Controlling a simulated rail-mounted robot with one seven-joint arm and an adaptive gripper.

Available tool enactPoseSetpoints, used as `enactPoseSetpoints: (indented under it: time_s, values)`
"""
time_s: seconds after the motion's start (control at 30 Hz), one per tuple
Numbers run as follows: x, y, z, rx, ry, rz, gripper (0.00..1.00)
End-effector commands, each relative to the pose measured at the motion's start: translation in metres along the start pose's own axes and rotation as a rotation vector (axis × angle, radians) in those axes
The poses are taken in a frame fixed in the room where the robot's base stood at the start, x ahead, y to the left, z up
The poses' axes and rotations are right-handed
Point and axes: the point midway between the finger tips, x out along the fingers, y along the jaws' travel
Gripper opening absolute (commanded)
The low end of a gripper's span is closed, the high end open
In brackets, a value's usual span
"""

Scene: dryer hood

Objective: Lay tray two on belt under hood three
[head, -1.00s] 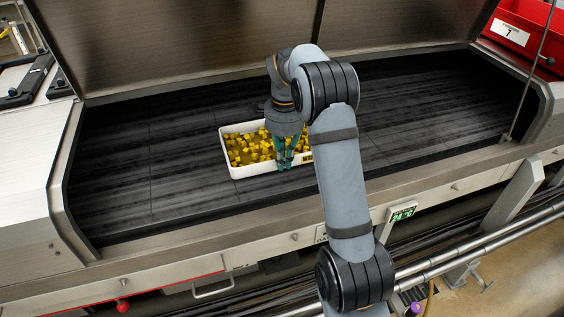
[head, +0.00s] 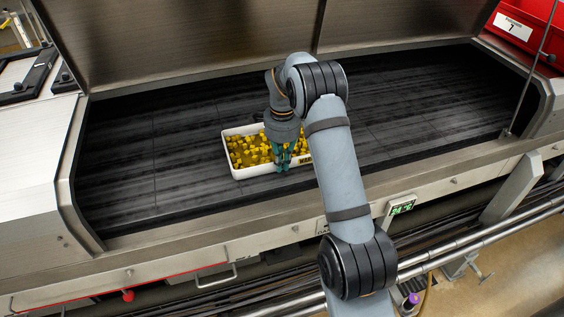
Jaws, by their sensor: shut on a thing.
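A white tray (head: 246,174) full of yellow pieces (head: 251,151) is at the middle of the dark belt (head: 180,195), under the raised metal hood (head: 200,40). My gripper (head: 282,168) has teal fingers and is shut on the tray's near wall. The tray looks level and on or just above the belt; I cannot tell which. My arm and gripper hide the tray's right part and some of the pieces. A dark label shows partly on the near wall, and no tray or hood number is readable.
The belt is clear to the left and right of the tray. A red bin (head: 528,30) stands at the upper right. A thin rod (head: 530,80) rises at the right.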

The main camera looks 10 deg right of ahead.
Motion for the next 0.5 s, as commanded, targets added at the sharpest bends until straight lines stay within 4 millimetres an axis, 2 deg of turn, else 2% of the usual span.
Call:
enactPoseSetpoints:
  time_s: [0.07, 0.1, 0.4, 0.5]
  values:
    - [0.0023, -0.0013, -0.0002, -0.001, 0.001, -0.005, 0.0]
    - [0.0025, 0.0002, -0.0001, 0.0, 0.0, 0.0, 0.1]
    - [0.002, 0.0002, -0.0001, 0.0, 0.0, 0.001, 0.27]
    - [0.002, 0.0002, -0.0001, 0.0, 0.0, 0.001, 0.27]
